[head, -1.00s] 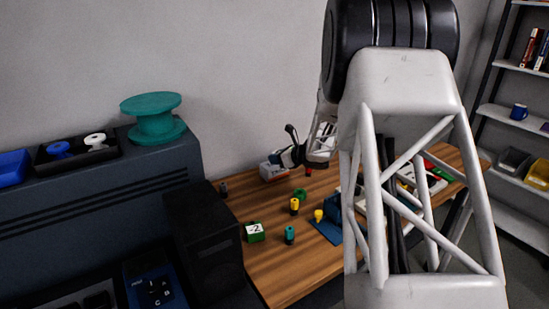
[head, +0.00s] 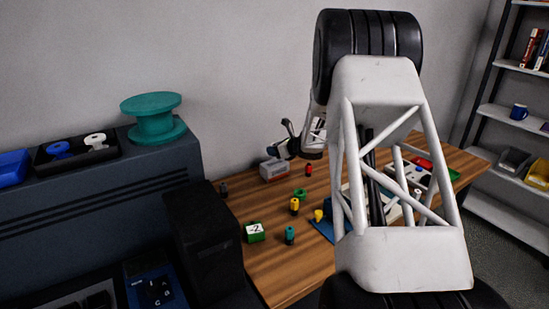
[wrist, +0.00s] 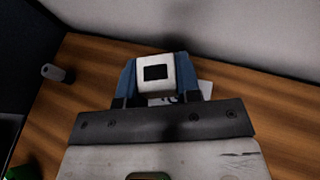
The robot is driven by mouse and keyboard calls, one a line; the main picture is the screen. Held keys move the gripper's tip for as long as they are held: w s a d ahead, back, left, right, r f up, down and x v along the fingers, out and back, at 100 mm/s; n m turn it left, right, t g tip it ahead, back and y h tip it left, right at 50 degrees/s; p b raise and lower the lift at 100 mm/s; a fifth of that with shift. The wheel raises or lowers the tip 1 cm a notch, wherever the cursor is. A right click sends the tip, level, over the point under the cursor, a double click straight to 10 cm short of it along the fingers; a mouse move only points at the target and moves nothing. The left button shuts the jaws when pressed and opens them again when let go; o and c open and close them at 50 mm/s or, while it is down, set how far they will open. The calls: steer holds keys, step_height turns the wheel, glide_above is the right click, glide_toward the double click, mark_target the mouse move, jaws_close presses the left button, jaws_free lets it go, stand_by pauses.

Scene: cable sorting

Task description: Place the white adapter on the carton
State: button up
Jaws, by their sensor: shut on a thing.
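My gripper (wrist: 156,80) shows in the wrist view with its blue fingers on both sides of the white adapter (wrist: 154,58), which has a black square on its face. It is shut on the adapter. In the head view my gripper (head: 281,150) is over the back of the wooden table, above the grey-white carton (head: 273,170). In the wrist view a pale printed surface (wrist: 205,87), apparently the carton, shows partly behind the fingers. I cannot tell whether the adapter touches the carton. The adapter is not clear in the head view.
A yellow-black cylinder (head: 294,206), a teal one (head: 290,235) and a green-white cube (head: 255,232) stand nearer. A black box (head: 203,240) bounds the left.

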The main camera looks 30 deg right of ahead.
steer(key=shift+f, duration=0.1)
steer(key=shift+f, duration=1.65)
steer(key=shift+f, duration=0.15)
steer(key=o, duration=0.9)
steer(key=shift+r, duration=0.2)
steer(key=v, duration=1.2)
steer(key=shift+f, duration=0.1)
